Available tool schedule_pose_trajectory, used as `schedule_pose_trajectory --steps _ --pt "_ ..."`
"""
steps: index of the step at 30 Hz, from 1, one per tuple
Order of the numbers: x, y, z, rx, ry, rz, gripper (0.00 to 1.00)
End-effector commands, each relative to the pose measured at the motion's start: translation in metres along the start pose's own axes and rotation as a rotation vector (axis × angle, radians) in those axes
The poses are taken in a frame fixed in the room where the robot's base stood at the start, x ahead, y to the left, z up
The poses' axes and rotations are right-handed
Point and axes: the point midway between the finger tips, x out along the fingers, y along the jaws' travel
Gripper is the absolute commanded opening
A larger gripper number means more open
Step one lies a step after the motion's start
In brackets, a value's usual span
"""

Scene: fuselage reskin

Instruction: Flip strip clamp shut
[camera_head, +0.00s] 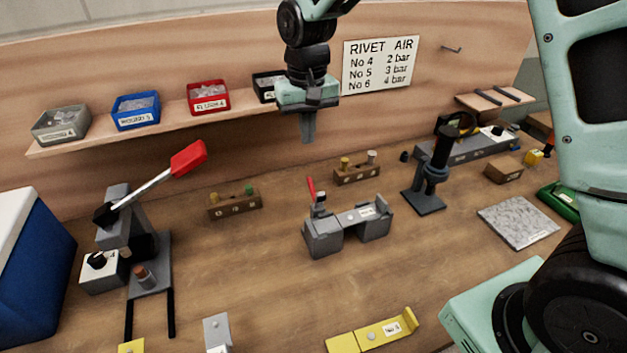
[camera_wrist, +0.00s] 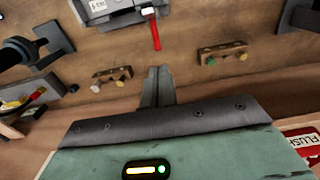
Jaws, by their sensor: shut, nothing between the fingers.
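The strip clamp (camera_head: 322,238) is a grey block fixture in the middle of the bench, with a flat labelled strip (camera_head: 359,214) lying across its top. Its red lever (camera_head: 311,189) stands up at the left end, tilted slightly left. In the wrist view the clamp (camera_wrist: 112,18) is at the top edge, partly cut off, and the red lever (camera_wrist: 155,34) points toward my fingers. My gripper (camera_head: 308,140) points down, shut and empty, above and behind the clamp, apart from the lever. Its fingertips (camera_wrist: 158,70) touch nothing in the wrist view.
Small wooden blocks with pegs (camera_head: 235,205) (camera_head: 357,175) stand behind the clamp. A red-handled lever press (camera_head: 150,225) is at left, a dark stand (camera_head: 430,185) at right. A shelf with bins (camera_head: 208,97) runs behind. Yellow strip (camera_head: 375,333) lies in front.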

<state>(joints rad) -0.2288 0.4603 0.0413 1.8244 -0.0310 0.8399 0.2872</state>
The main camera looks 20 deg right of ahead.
Motion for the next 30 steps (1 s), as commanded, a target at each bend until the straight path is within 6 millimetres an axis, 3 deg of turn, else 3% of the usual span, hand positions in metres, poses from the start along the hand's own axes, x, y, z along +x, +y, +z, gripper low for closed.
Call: schedule_pose_trajectory --steps 5,16,21,30 --pt "0.023 0.000 0.002 -0.001 -0.007 0.002 0.00" --pt "0.097 0.000 0.002 -0.001 -0.007 0.001 0.00" --pt "0.100 0.000 0.028 -0.002 -0.005 0.001 0.00" --pt "0.106 0.000 0.040 -0.002 -0.001 0.000 0.00"
